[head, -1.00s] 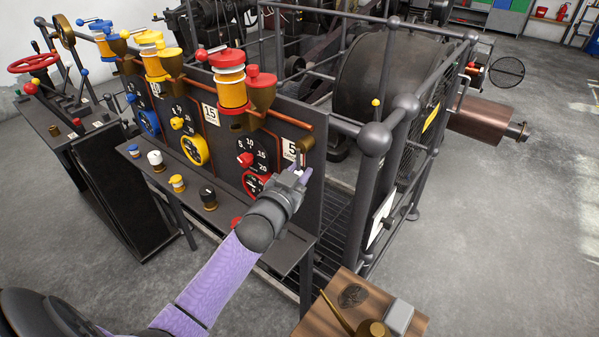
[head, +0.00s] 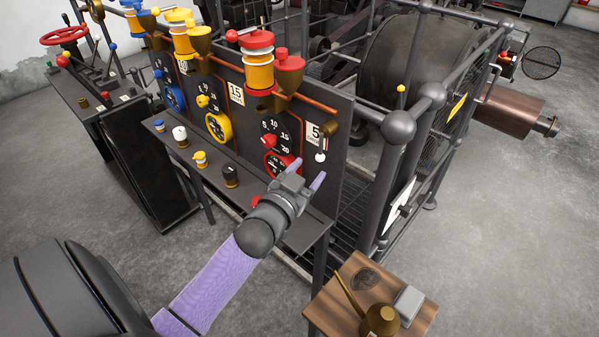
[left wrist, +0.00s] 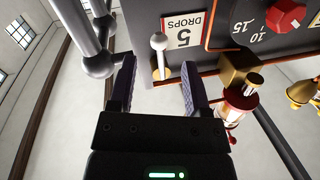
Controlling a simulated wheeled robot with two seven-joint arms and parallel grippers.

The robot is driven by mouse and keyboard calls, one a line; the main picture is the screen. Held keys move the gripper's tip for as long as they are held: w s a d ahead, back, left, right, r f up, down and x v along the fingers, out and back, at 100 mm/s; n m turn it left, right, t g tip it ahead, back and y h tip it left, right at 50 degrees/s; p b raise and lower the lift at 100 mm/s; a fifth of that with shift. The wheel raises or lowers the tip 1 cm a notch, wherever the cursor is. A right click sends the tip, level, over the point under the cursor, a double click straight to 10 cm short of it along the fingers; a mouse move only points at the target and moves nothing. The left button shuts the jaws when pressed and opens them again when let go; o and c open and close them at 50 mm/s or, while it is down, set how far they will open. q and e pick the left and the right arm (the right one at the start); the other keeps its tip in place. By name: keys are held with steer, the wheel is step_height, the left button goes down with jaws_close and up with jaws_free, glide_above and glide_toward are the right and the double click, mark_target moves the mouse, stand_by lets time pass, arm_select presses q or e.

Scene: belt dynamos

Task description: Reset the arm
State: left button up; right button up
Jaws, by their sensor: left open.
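My left gripper (head: 302,184) is open and empty, in front of the right end of the dark control panel (head: 346,158). In the left wrist view, where the panel appears upside down, the ball-ended lever (left wrist: 159,42) is seen beyond the gap between the open fingers (left wrist: 157,88). The fingers look apart from it. My right gripper does not show.
Red (head: 258,60), yellow (head: 184,35) and blue oilers line the panel top. Small knobs stand on the shelf below. A metal railing (head: 398,128) is to the right. A wooden stand (head: 330,315) with a brass oil can (head: 380,320) is at front.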

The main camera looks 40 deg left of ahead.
arm_select(q)
steer(key=s, duration=0.4)
steer(key=shift+s+d, duration=0.15)
steer(key=shift+d, duration=0.1)
